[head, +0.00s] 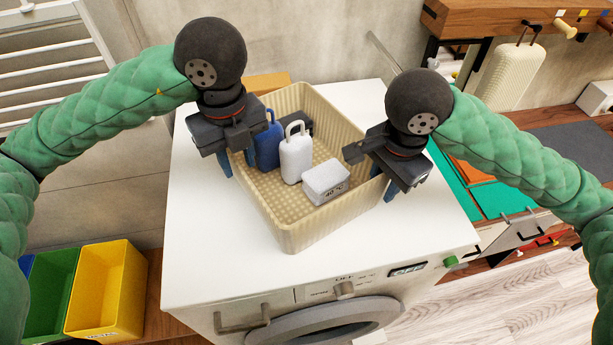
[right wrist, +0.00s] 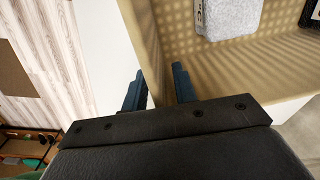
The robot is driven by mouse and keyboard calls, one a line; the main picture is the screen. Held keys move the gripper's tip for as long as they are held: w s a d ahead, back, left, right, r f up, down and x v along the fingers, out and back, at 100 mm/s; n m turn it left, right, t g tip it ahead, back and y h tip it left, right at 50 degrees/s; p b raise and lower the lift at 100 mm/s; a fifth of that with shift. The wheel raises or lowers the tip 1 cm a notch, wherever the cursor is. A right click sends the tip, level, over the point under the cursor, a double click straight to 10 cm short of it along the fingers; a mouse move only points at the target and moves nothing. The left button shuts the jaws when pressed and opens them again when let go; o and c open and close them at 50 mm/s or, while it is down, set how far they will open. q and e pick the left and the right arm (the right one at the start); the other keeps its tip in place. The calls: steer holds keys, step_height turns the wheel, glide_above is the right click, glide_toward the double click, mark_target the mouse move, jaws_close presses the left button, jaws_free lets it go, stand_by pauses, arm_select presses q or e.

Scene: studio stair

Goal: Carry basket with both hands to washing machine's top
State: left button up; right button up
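The basket (head: 291,238) is a beige, open-topped bin with a dotted floor. It sits level on the white top of the washing machine (head: 200,270), turned a little askew to it. My left gripper (head: 238,165) straddles the basket's left wall and appears shut on it. My right gripper (head: 382,180) straddles the right wall. In the right wrist view its blue fingers (right wrist: 160,90) have the wall between them, one inside and one outside. The left fingertips are partly hidden.
Inside the basket are a blue bottle (head: 267,148), a white bottle (head: 296,158) and a white block (head: 326,181) marked 40 °C. The machine's top is bare in front. Yellow (head: 107,290) and green (head: 52,290) bins stand at the lower left. A wooden bench (head: 500,20) is behind right.

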arm_select(q)
step_height(320, 180, up, 12)
arm_select(e)
steer(key=shift+r, duration=4.95)
arm_select(q)
steer(key=shift+f, duration=0.1)
arm_select(e)
steer(key=shift+f, duration=0.1)
